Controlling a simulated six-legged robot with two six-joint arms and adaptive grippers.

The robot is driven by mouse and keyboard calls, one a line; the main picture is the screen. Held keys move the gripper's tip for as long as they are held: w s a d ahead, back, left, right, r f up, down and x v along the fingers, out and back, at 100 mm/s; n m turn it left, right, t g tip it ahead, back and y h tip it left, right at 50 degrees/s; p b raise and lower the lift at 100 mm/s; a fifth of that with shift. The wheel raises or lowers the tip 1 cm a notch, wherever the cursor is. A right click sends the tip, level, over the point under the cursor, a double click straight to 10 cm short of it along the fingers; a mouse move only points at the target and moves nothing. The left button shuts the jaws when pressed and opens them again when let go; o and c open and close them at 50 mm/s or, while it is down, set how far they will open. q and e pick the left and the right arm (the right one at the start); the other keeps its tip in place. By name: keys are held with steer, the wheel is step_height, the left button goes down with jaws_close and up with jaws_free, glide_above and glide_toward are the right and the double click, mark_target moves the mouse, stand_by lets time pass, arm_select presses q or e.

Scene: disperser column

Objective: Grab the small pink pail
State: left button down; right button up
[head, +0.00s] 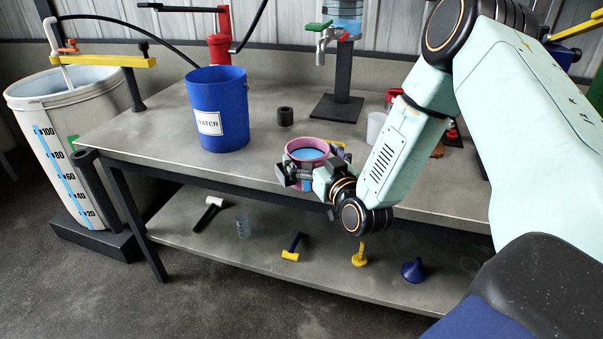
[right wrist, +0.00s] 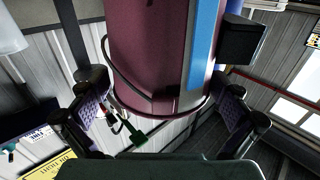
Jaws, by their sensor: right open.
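The small pink pail (head: 306,146) is near the front edge of the workbench, with its round rim up and something blue inside. I cannot tell whether its base rests on the bench. My right gripper (head: 309,178) is at the pail, its open fingers on either side of it and hiding its lower part. In the right wrist view the pail (right wrist: 150,50), dark pink with a blue stripe, stands between the two spread fingers (right wrist: 162,108). Finger contact is not clear. My left gripper is not in view.
A blue bucket labelled WATER (head: 222,124) stands on the workbench (head: 200,164) left of the pail. The lower shelf (head: 330,264) holds a hammer, funnels and a beaker. A large white graduated tub (head: 66,140) stands at left.

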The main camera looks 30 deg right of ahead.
steer(key=shift+w, duration=0.5)
steer(key=shift+w+f, duration=0.1)
steer(key=shift+w, duration=0.15)
steer(key=shift+d, duration=0.1)
steer(key=shift+s, duration=0.15)
steer(key=shift+c, duration=1.3)
steer(key=c, duration=1.2)
steer(key=shift+c, duration=0.2)
